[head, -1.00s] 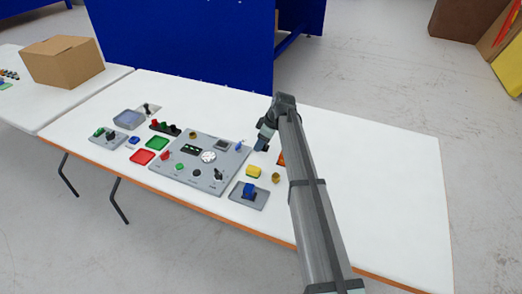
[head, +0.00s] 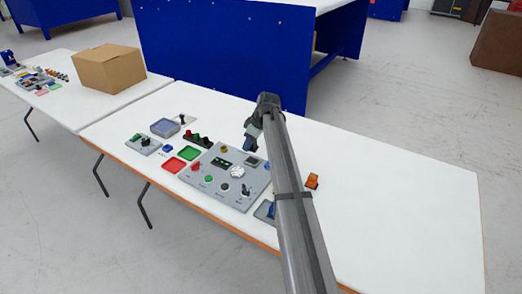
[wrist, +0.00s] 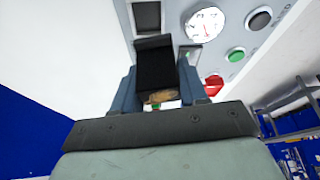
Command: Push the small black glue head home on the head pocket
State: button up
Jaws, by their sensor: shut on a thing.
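My gripper (head: 252,144) is over the far right part of the grey panel (head: 222,188). In the wrist view its two blue-grey fingers (wrist: 158,82) are shut on a black block (wrist: 155,62), which looks like the small glue head. A small tan-orange piece (wrist: 162,96) shows just below the block between the fingers. A dark square recess (wrist: 147,16) on the panel lies beyond the block and may be the head pocket. The block appears apart from it, but the gap is hard to judge. In the head view my gripper hides what it holds.
The panel carries a white dial (head: 237,171), a red knob (head: 196,166) and a black knob (head: 246,189). An orange object (head: 312,181) stands right of my arm. The table's right side is clear.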

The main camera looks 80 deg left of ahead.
jog(key=shift+w+a+m, duration=0.2)
jog(key=shift+a+m, duration=0.2)
jog(key=shift+a, duration=0.25)
jog(key=shift+m, duration=0.5)
jog(key=shift+f, duration=3.05)
jog(key=shift+f, duration=0.55)
dwell(2.2)
jog(key=shift+r, duration=0.3)
dwell(0.8)
